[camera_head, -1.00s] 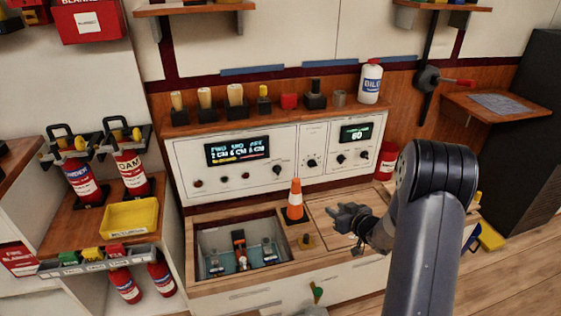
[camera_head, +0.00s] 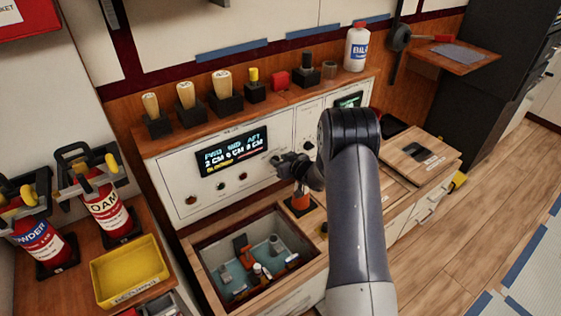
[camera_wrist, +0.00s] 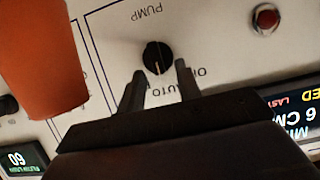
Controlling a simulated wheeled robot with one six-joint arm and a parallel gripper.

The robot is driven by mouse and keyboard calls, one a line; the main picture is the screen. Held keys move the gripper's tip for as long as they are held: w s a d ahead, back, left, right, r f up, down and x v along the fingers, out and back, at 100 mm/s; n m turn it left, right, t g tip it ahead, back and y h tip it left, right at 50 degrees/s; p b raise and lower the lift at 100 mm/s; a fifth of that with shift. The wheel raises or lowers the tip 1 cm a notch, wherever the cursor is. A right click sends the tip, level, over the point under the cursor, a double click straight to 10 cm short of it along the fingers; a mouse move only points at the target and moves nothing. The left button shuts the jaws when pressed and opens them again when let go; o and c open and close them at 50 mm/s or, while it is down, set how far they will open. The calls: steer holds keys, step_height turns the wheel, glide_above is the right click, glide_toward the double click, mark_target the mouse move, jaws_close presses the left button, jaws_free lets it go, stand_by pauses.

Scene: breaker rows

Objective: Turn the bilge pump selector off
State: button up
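The bilge pump selector (camera_wrist: 157,57) is a round black knob with a pale pointer line on a white panel, under the word PUMP. The wrist view shows it upside down, with the pointer toward the partly hidden position labels. My gripper (camera_wrist: 158,82) is open and empty, its two dark fingers pointing at the knob, one toward each side. I cannot tell whether they touch it. In the head view my gripper (camera_head: 284,162) is at the panel, right of the lit display (camera_head: 231,152), and hides the knob.
A red button (camera_wrist: 266,17) is on the same panel. An open bin (camera_head: 212,238) of tools lies below. Several wooden-handled items line the shelf above.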

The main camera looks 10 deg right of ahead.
jaws_close()
steer(key=shift+a+f+n+b, duration=0.1)
steer(key=shift+f+n+b, duration=0.15)
steer(key=shift+b, duration=0.55)
steer(key=n+h+b, duration=0.1)
steer(key=b, duration=0.5)
steer(key=a+n+t+h+b, duration=0.1)
steer(key=n+b, duration=0.1)
steer(key=b, duration=0.5)
steer(key=n+h+b, duration=0.1)
steer(key=n+b, duration=0.1)
steer(key=b, duration=0.5)
steer(key=shift+s+a+f+t, duration=0.2)
steer(key=shift+s+f+t, duration=0.1)
steer(key=shift+f+t, duration=0.1)
steer(key=shift+r+n+b, duration=0.25)
steer(key=shift+n+b, duration=0.2)
steer(key=shift+b, duration=1.1)
